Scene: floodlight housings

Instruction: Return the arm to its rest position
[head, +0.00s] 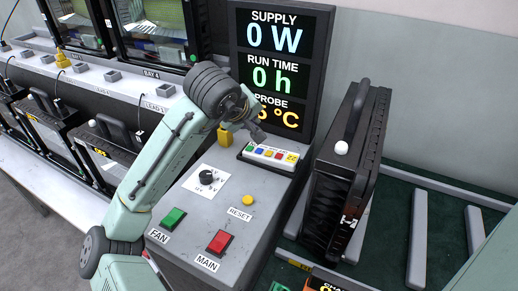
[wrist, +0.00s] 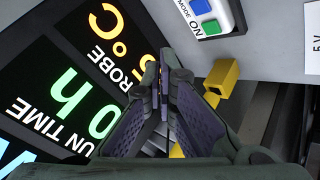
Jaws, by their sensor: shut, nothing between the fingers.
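My arm (head: 160,160) is green-grey and reaches up over the grey console. My gripper (head: 255,130) is near the display board, above the back of the console, beside the white button box. In the wrist view my gripper (wrist: 160,70) has its two dark fingers together at the tips with nothing between them. Whether it touches the console cannot be told.
The console (head: 235,195) carries a dial, a green FAN switch (head: 173,218), a red MAIN switch (head: 219,242) and a yellow RESET button (head: 247,200). The white button box (head: 270,154) and a yellow block (wrist: 221,76) are close to the gripper. A black housing (head: 343,170) stands right.

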